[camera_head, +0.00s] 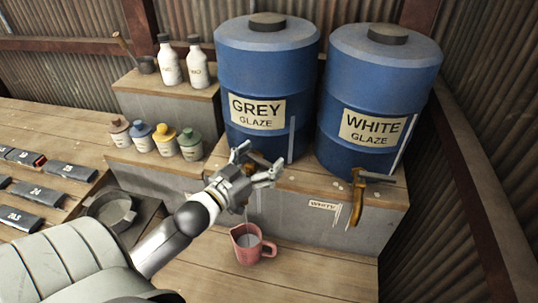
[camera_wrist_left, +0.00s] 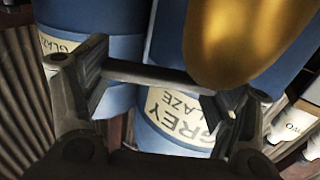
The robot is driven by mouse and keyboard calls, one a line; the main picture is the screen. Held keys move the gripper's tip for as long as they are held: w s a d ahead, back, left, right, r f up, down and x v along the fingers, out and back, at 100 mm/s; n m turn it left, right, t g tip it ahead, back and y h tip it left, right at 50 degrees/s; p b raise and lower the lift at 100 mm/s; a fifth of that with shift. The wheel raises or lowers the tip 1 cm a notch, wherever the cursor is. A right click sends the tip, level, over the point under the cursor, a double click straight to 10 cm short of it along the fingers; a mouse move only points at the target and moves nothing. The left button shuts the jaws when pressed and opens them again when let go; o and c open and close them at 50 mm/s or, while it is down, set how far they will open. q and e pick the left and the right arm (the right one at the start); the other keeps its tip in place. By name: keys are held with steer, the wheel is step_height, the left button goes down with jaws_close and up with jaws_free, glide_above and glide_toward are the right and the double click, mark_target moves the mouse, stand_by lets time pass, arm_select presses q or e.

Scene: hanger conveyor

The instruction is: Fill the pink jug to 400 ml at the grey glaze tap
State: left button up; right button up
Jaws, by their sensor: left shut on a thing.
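The pink jug (camera_head: 243,254) stands upright on the wooden bench below the grey glaze tap, with pale grey liquid visible inside. A thin pale streak shows above the jug, under the tap. The level against any marks is too small to read. The blue grey-glaze drum (camera_head: 262,75) stands behind. My left gripper (camera_head: 257,161) is shut on the dark handle (camera_wrist_left: 150,75) of the grey tap, and covers much of that tap. The tap's brass body (camera_wrist_left: 235,40) looms large in the left wrist view. My right gripper is not in view.
The white-glaze drum (camera_head: 378,95) and its brass tap (camera_head: 357,203) are to the right. Bottles (camera_head: 168,62) and several small coloured jars (camera_head: 165,138) stand on steps to the left. A dark round pan (camera_head: 111,208) lies left of my arm. Bench right of the jug is clear.

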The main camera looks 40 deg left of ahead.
arm_select(q)
steer(key=shift+s+m+h, duration=0.1)
steer(key=shift+m+h, duration=0.3)
steer(key=shift+h, duration=0.2)
steer(key=o, duration=1.4)
steer(key=shift+s+a, duration=0.25)
steer(key=shift+s, duration=1.75)
steer(key=shift+s+a, duration=0.25)
steer(key=shift+s, duration=1.75)
steer(key=shift+s+a, duration=0.25)
steer(key=shift+s, duration=1.75)
